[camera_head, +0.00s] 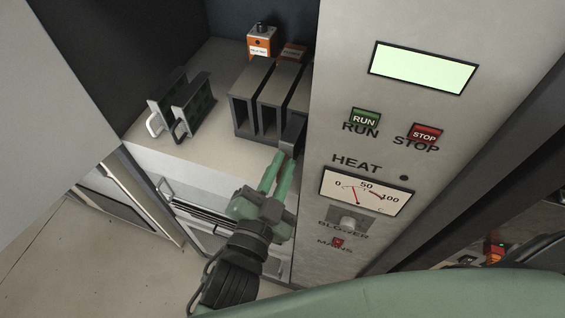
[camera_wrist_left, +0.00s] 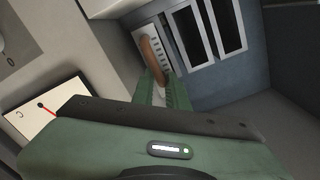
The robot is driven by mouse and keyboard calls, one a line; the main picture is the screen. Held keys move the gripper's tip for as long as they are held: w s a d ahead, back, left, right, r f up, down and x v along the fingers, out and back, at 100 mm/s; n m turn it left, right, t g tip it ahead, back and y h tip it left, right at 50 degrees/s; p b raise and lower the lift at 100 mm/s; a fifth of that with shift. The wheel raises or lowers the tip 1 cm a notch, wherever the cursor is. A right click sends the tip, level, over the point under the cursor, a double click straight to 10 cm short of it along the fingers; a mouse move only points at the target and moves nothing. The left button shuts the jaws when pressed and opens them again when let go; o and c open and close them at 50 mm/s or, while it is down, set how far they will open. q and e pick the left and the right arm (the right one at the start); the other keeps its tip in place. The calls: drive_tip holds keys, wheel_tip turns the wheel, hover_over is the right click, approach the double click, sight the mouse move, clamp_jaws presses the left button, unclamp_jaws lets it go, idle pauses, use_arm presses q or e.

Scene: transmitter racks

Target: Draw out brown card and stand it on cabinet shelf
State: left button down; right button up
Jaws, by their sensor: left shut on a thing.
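My left gripper (camera_head: 284,158) reaches over the cabinet shelf (camera_head: 212,122) to the right end of the slotted rack (camera_head: 243,116). In the left wrist view its green fingers (camera_wrist_left: 156,90) are shut on a brown handle (camera_wrist_left: 152,58). The handle is on a pale, vented front plate (camera_wrist_left: 147,36), beside two dark open slots (camera_wrist_left: 205,32). Most of the brown card behind this plate is hidden, and I cannot tell how deep it sits. My right gripper is not in view.
Two dark green cards (camera_head: 187,105) with handles stand at the shelf's left. Orange-and-white boxes (camera_head: 262,42) are behind the rack. The control panel (camera_head: 345,120) rises close on the right. Bare shelf lies between the cards and the rack.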

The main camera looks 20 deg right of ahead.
use_arm(q)
drive_tip(key=c, duration=1.3)
unclamp_jaws()
drive_tip(key=shift+s+a+f, duration=0.1)
drive_tip(key=shift+s+a, duration=0.25)
drive_tip(key=shift+s, duration=0.1)
drive_tip(key=v, duration=1.1)
